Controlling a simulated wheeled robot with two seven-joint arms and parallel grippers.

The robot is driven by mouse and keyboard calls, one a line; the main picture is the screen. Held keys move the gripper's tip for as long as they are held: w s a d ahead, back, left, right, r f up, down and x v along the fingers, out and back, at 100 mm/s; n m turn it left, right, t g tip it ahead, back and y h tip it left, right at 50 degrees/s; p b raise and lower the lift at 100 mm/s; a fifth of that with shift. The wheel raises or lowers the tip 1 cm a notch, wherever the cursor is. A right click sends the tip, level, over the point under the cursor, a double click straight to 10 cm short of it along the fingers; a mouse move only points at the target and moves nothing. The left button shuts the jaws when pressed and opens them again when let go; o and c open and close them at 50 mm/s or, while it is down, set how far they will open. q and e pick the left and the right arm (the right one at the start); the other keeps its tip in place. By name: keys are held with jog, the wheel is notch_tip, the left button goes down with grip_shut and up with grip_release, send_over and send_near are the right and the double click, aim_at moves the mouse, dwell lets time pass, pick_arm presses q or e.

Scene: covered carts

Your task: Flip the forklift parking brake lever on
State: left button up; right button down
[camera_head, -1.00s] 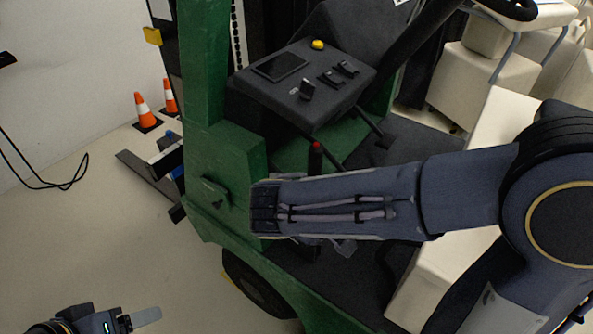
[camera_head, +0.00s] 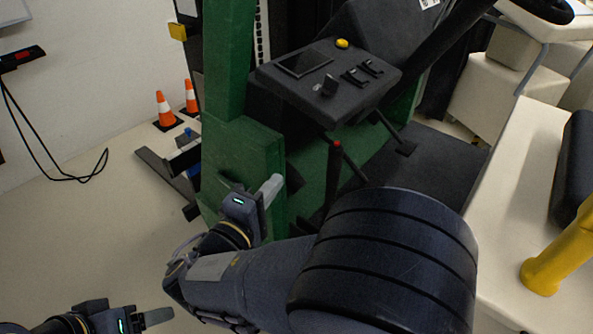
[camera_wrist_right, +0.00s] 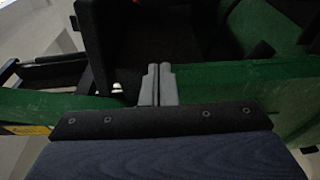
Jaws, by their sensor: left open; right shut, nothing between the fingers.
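The parking brake lever (camera_head: 333,170) is a dark upright stick with a red tip, standing below the forklift's black control console (camera_head: 330,80). My right gripper (camera_head: 273,187) is to the left of the lever, in front of the green forklift body (camera_head: 232,150), apart from the lever. Its fingers are closed together and empty in the right wrist view (camera_wrist_right: 158,84), above a green edge. I cannot make out the lever in that view. My left gripper (camera_head: 157,317) is low at the left of the head view, open and far from the forklift.
A white covered block (camera_head: 515,190) with a yellow bar (camera_head: 560,255) stands at the right. Two orange cones (camera_head: 165,108) stand by the left wall near the forks. The floor at left is clear. My right arm hides the lower forklift.

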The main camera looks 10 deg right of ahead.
pick_arm(q)
notch_tip(320, 180, up, 2)
jog(key=shift+r+p, duration=0.2)
jog(key=shift+p, duration=0.95)
pick_arm(e)
jog(key=w+d, duration=0.6)
jog(key=d, duration=0.3)
jog(key=shift+d, duration=0.2)
pick_arm(q)
jog(key=shift+f, duration=0.15)
